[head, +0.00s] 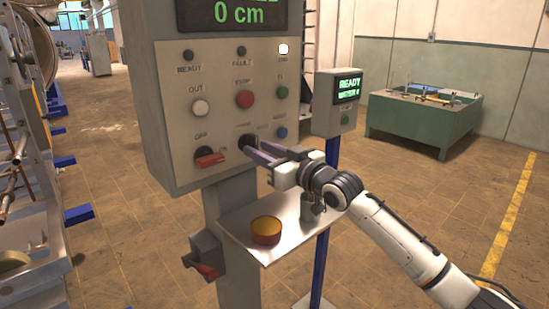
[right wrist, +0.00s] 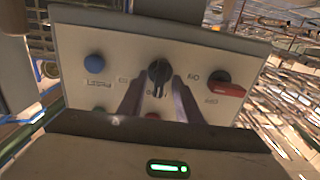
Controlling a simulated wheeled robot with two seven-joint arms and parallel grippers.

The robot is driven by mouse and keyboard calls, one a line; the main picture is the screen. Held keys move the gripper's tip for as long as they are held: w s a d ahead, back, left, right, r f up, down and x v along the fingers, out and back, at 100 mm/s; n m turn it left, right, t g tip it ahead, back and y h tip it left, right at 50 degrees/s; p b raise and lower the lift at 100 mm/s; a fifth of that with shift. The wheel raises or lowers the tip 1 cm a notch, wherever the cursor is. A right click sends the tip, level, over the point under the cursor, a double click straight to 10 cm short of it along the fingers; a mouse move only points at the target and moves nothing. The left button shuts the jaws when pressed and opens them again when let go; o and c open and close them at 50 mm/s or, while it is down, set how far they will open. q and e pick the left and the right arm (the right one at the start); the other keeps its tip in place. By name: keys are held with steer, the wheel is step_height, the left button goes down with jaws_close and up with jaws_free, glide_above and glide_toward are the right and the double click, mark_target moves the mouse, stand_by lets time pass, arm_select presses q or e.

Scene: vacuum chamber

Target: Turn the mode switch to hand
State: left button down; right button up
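The control panel (head: 220,115) stands upright on a post. The mode switch, a black round knob (head: 247,141), is on its lower row between a red-handled rotary switch (head: 209,158) and a blue button (head: 281,132). In the right wrist view, which is upside down, the black knob (right wrist: 159,71) shows with its pointer near the panel's vertical. Labels around it are too blurred to read. My right gripper (head: 255,152) is at the knob. Its two fingers (right wrist: 158,88) are apart, one on each side of the knob; contact cannot be told. My left gripper is not in view.
A red button (head: 245,98) and a white button (head: 200,107) sit above. A small shelf (head: 265,254) below carries an orange-yellow round container (head: 266,231) and a metal object (head: 312,207). A small READY screen box (head: 338,103) stands at right.

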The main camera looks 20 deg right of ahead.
steer(key=v, duration=0.9)
steer(key=shift+b, duration=0.45)
steer(key=s+a+f+g+h, duration=0.1)
steer(key=s+a+f+g, duration=0.2)
steer(key=s+f, duration=0.6)
steer(key=s+a+f+g+h, duration=0.25)
steer(key=s+f, duration=0.25)
steer(key=f, duration=0.9)
steer(key=s+d+f+m+g+h, duration=0.1)
steer(key=s+f+g, duration=0.4)
steer(key=s, duration=0.7)
steer(key=s+d+f+m+g+h, duration=0.1)
steer(key=s+f+g+h, duration=0.15)
steer(key=s+f, duration=0.7)
steer(key=w+a+f+t+y, duration=0.1)
steer(key=a+f+t+y, duration=0.2)
steer(key=f, duration=0.5)
steer(key=shift+a+f+t, duration=0.3)
steer(key=shift+a+t, duration=0.5)
steer(key=shift+a, duration=0.25)
